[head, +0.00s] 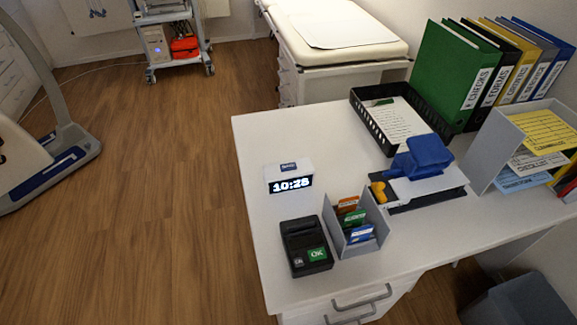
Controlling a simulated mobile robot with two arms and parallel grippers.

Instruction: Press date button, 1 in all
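A small white desk clock (274,173) stands on the white desk near its left edge. Its dark front display reads 10:28. Nothing touches the clock or the button. Neither of my grippers is in view.
A black card terminal (297,232) with a green OK key and a grey card holder (356,243) stand in front of the clock. A blue-handled device (425,152) and a black paper tray (366,123) stand to the right. Bare desk (275,132) lies behind the clock.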

